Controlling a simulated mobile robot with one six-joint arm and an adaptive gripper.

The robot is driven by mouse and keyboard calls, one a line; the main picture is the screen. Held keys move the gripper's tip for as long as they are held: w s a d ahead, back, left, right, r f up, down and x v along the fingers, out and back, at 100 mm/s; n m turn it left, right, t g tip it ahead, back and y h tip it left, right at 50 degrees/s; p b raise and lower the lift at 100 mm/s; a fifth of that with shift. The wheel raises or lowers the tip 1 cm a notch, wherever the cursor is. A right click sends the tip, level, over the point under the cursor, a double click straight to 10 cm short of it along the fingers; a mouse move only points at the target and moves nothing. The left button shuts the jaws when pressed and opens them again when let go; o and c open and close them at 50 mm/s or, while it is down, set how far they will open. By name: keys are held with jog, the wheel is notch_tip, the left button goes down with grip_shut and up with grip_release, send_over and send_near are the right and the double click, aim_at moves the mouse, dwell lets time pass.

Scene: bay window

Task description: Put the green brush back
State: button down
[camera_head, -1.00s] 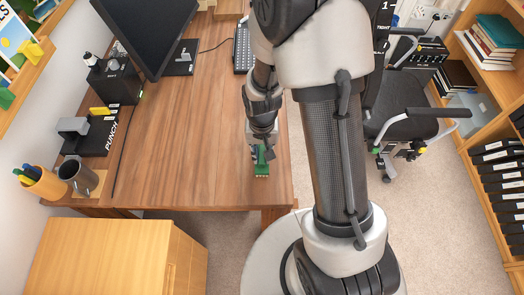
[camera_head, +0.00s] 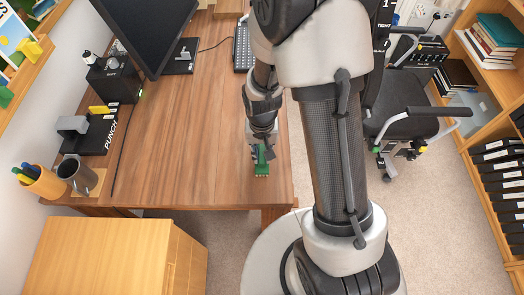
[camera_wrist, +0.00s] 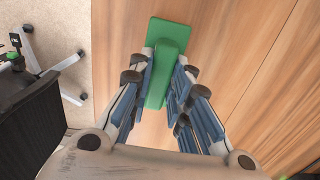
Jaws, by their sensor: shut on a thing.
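The green brush (camera_head: 262,163) is at the front right part of the wooden desk, near its right edge. In the wrist view, the brush (camera_wrist: 165,60) shows a wide flat green end and a raised green bar running back between my fingers. My gripper (camera_head: 260,148) is shut on that raised bar, with fingers on both sides; it also shows in the wrist view (camera_wrist: 158,85). The brush is at or just above the desk top; I cannot tell if it touches. The fingers hide the rear part of the brush.
The middle of the desk (camera_head: 180,130) is clear. On its left are an orange pen cup (camera_head: 45,183), a grey mug (camera_head: 76,174), a black punch (camera_head: 90,135) and a black box (camera_head: 113,80). A monitor and keyboard (camera_head: 242,48) stand behind. A chair (camera_head: 405,120) is at the right.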

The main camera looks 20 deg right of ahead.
jog(key=c, duration=1.4)
grip_release()
notch_tip(320, 180, up, 12)
jog(key=s+r+n+t, duration=0.1)
jog(key=s+r, duration=0.4)
jog(key=s+r+n+t, duration=0.1)
jog(key=s+r+t, duration=0.1)
jog(key=s+r, duration=0.3)
jog(key=s+r+n+t, duration=0.1)
jog(key=s+r, duration=0.4)
jog(key=r, duration=0.2)
jog(key=shift+n+t, duration=0.3)
jog(key=shift+n, duration=0.1)
